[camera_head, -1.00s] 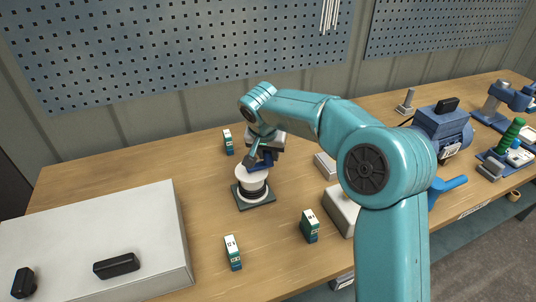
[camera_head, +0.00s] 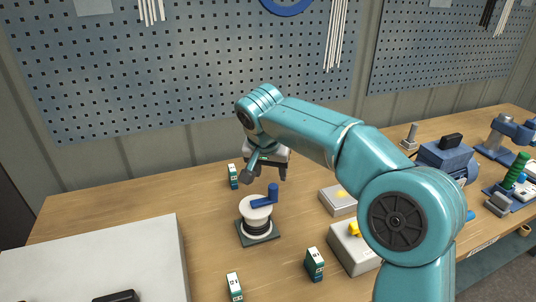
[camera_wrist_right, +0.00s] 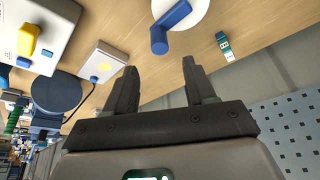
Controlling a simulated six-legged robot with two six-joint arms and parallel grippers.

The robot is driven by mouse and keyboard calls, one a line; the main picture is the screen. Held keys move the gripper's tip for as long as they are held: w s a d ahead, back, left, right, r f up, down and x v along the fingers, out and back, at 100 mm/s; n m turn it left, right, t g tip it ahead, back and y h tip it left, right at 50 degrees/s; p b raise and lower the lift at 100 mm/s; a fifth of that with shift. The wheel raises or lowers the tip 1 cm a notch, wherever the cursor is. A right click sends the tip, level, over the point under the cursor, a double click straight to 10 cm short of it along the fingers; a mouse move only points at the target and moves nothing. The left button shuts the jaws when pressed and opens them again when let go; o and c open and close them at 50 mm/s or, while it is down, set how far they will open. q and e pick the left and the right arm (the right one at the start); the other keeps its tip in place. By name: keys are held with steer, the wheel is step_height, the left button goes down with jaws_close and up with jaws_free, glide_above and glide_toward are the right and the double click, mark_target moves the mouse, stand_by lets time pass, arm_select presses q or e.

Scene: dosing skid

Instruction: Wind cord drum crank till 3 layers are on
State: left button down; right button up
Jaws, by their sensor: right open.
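The cord drum (camera_head: 257,228) has a white top and dark cord wound around its middle, and stands on a dark green base plate (camera_head: 264,240). A blue crank (camera_head: 262,201) lies across its top, with an upright handle (camera_head: 273,190) at the right. I cannot tell how many cord layers are on. My right gripper (camera_head: 265,176) is open and empty, above and behind the crank, apart from it. In the right wrist view the fingers (camera_wrist_right: 158,72) are spread, with the blue crank (camera_wrist_right: 171,28) and white drum top beyond them. My left gripper is not in view.
Small green-and-white boxes (camera_head: 314,264) stand around the drum. Grey boxes with yellow parts (camera_head: 338,199) are at the right. A large white box (camera_head: 150,250) fills the front left. A pegboard (camera_head: 190,70) is behind.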

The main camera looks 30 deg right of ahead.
steer(key=v, duration=0.7)
steer(key=shift+p, duration=0.3)
steer(key=shift+s, duration=0.1)
